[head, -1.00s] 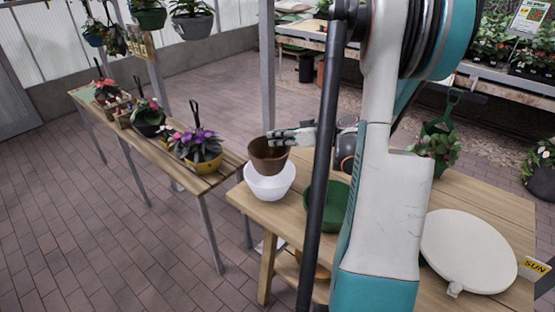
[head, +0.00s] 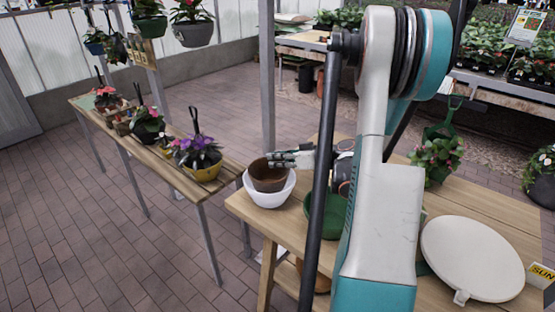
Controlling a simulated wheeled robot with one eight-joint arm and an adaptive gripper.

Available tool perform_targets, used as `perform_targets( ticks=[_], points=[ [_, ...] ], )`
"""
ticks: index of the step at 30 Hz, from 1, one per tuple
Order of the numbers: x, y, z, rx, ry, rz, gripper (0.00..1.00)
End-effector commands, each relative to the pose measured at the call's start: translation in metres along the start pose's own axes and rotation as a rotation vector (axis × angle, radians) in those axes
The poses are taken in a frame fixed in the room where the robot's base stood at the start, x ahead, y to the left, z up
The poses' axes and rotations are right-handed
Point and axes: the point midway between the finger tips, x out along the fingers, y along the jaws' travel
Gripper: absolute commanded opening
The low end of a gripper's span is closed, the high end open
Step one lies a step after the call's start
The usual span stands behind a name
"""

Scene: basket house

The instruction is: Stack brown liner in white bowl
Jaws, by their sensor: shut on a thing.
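The brown liner (head: 266,176) is a brown pot at the left end of the wooden table. It sits partly down inside the white bowl (head: 269,199), tilted a little, with its upper part above the bowl's rim. I cannot tell whether it touches the bowl's bottom. My gripper (head: 276,159) comes in from the right and is shut on the liner's upper right rim. Part of my arm hides the area right of the gripper.
A green bowl (head: 331,221) stands right of the white bowl, partly behind my arm. A round white board (head: 472,255) and a potted plant (head: 437,158) are on the right of the wooden table (head: 245,207). A bench with flower pots (head: 205,172) stands at left.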

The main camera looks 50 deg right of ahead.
Motion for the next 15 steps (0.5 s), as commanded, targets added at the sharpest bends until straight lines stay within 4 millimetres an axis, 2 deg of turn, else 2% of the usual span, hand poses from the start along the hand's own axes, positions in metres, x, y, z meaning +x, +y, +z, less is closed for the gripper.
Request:
perform_targets(
  ticks=[11,12,15],
  points=[
    [0.0029,0.0018,0.0071,0.0,0.0,0.0,0.0],
    [0.0029,0.0019,0.0072,0.0,0.0,0.0,0.21],
    [0.0029,0.0019,0.0071,0.0,0.0,0.0,0.21]
  ],
)
